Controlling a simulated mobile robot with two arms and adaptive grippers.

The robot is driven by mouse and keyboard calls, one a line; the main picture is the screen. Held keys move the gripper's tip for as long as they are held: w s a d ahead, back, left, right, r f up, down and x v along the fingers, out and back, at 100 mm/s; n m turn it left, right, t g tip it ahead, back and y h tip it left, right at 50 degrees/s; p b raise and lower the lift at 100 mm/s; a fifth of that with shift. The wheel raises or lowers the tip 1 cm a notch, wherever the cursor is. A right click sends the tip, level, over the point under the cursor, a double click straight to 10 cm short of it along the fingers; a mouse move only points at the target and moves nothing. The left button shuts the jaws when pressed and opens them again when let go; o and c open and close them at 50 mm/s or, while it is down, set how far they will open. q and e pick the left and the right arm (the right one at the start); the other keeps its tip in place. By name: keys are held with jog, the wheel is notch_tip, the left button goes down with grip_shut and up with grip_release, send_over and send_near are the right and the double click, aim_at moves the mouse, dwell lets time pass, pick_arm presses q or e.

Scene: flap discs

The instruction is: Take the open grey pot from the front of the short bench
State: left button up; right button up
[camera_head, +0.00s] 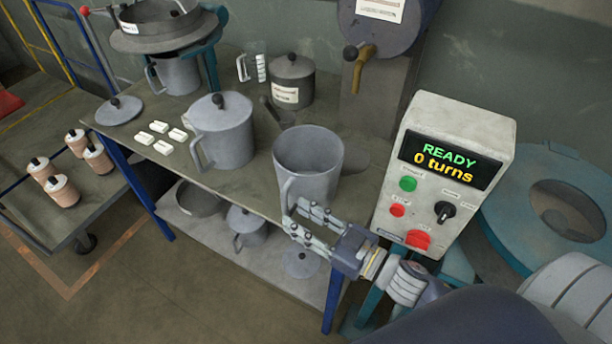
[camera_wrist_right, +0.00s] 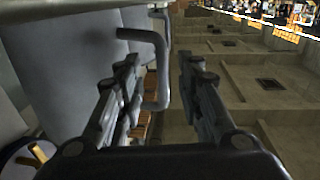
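The open grey pot (camera_head: 318,180) stands upright without a lid at the front right of the short bench (camera_head: 250,190). Its handle faces the front, towards my right gripper (camera_head: 294,215). The fingers are apart, at the lower part of the handle. In the right wrist view the pot's grey wall (camera_wrist_right: 70,75) fills the left, and its bent handle (camera_wrist_right: 157,75) shows between the open fingers of my right gripper (camera_wrist_right: 160,62). I cannot tell whether a finger touches the handle. My left gripper is not in view.
A lidded grey pot (camera_head: 225,138) stands left of the open pot. A control box (camera_head: 455,140) reading "READY 0 turns" stands close to the right. A dark lidded pot (camera_head: 292,82), white blocks (camera_head: 163,147) and a loose lid (camera_head: 119,110) are also on the bench.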

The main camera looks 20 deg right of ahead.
aim_at(288, 214)
jog(key=shift+f+p+x, duration=0.1)
jog(key=shift+p+x, duration=0.15)
jog(key=shift+x, duration=0.9)
jog(key=shift+f+p+x, duration=0.15)
jog(key=shift+p+x, duration=0.1)
jog(key=shift+x, duration=0.95)
jog(key=shift+s+a, duration=0.1)
jog(key=shift+s, duration=0.05)
grip_shut()
